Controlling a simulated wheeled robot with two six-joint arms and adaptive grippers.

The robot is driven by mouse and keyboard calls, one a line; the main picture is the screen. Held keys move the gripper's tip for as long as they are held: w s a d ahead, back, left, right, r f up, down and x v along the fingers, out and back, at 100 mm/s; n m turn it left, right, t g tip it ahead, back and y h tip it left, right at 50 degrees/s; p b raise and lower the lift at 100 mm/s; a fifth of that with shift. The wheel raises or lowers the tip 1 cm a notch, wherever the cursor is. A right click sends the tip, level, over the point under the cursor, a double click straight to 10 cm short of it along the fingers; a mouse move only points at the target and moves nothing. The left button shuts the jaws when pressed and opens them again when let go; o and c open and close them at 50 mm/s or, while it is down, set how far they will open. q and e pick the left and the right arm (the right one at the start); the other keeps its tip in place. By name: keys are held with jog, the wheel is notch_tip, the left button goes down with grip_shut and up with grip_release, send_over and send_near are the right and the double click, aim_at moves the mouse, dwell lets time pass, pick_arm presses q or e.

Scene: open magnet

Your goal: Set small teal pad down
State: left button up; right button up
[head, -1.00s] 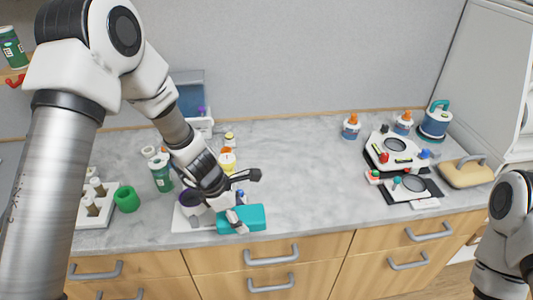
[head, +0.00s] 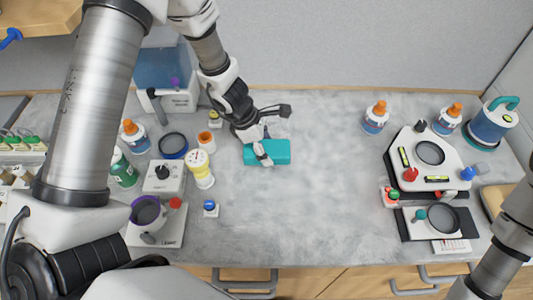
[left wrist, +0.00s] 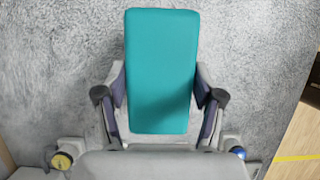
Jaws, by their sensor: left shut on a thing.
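The small teal pad (head: 270,152) is at the middle-left of the grey counter in the head view. In the left wrist view the teal pad (left wrist: 161,70) is a long block between the two fingers. My left gripper (head: 262,152) is shut on the near part of the pad; it also shows in the left wrist view (left wrist: 161,100). I cannot tell whether the pad touches the counter. Only part of my right arm shows at the lower right edge of the head view; its gripper is out of view.
On the counter (head: 315,185), bare space lies right of the pad. To the left stand a yellow-and-white bottle (head: 200,168), a grey device (head: 163,178) and a purple-rimmed pot (head: 147,212). At the right are a white instrument (head: 430,160) and orange-capped bottles (head: 375,117).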

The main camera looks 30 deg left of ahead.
aim_at(266, 168)
pick_arm(q)
jog(key=shift+s+f+b, duration=0.3)
jog(key=shift+s+f, duration=0.85)
jog(key=shift+s, duration=0.05)
jog(key=w+f, duration=0.3)
jog(key=shift+w+d+f, duration=0.15)
jog(key=shift+w+f, duration=0.15)
jog(key=shift+w, duration=0.05)
jog(key=shift+c, duration=0.9)
jog(key=shift+s+r+b, duration=0.3)
jog(key=shift+s+b, duration=0.05)
jog(key=shift+s, duration=0.45)
jog(key=shift+f, duration=0.15)
jog(key=shift+w+f, duration=0.2)
jog(key=o, duration=1.2)
jog(key=shift+w, duration=0.25)
jog(key=shift+o, duration=0.2)
jog(key=shift+w, duration=0.1)
pick_arm(e)
jog(key=shift+f, duration=0.9)
